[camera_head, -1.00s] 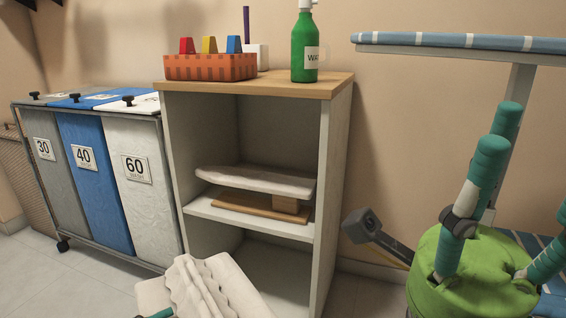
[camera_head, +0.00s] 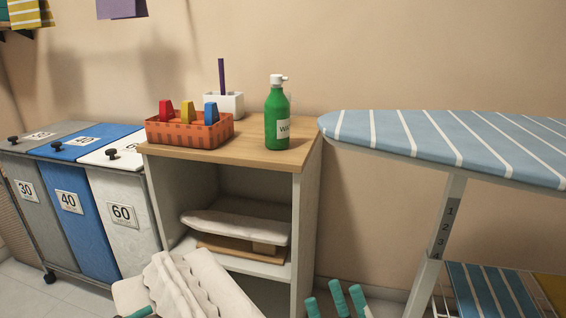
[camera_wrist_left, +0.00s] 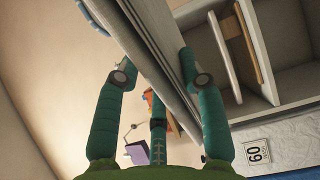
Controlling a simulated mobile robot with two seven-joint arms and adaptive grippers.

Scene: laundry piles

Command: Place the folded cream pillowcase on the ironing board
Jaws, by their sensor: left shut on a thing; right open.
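The folded cream pillowcase (camera_head: 190,285), with a wavy edge, is at the bottom of the head view. My left gripper (camera_wrist_left: 157,72) is shut on it; its teal fingers press either side of the folded layers in the left wrist view. Only a teal fingertip of it shows in the head view (camera_head: 141,312). The pillowcase is in front of the shelf unit, apart from the ironing board. The ironing board (camera_head: 450,140), blue with white stripes, stands at the right, its top bare where visible. My right gripper (camera_head: 338,302) is open and empty at the bottom edge, mostly cut off.
A shelf unit (camera_head: 308,225) holds a green bottle (camera_head: 277,118), an orange basket (camera_head: 187,133) and a small white padded board (camera_head: 237,225). Numbered laundry bins (camera_head: 125,207) stand left.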

